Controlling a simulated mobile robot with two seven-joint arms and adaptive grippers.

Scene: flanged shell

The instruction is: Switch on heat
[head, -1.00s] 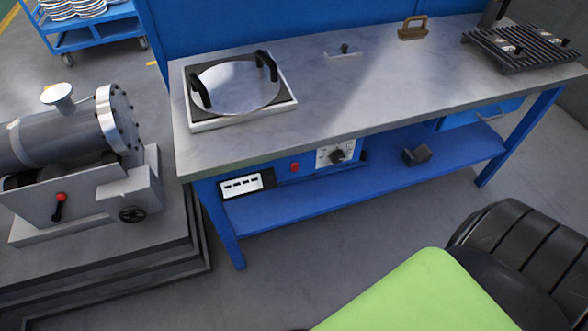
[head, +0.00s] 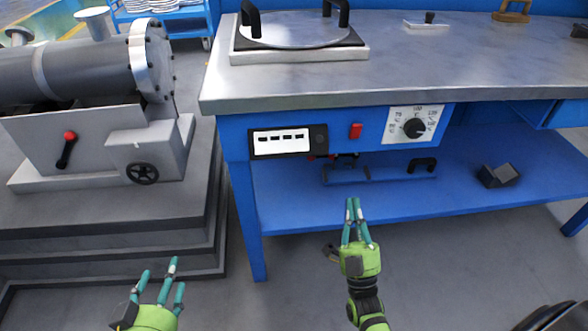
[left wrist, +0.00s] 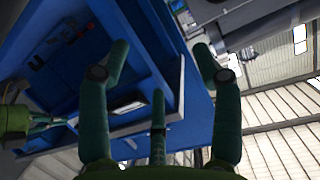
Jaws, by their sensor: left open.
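In the head view, a red switch (head: 355,131) sits on the blue front panel under the bench top. To its right is a black dial knob (head: 413,128) on a white temperature scale (head: 397,127). A round metal plate with two black handles (head: 295,28) sits on a square base on the bench. My left gripper (head: 163,275) is open and empty at the lower left, well short of the bench. My right gripper (head: 354,202) is below the red switch, apart from the panel. Its fingertips look close together, but whether they meet is unclear.
A white-faced socket strip (head: 282,140) is left of the switch. The blue lower shelf (head: 300,205) sticks out beneath the panel. A grey machine (head: 85,80) with a red-knobbed lever (head: 69,138) stands on a stepped plinth to the left.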

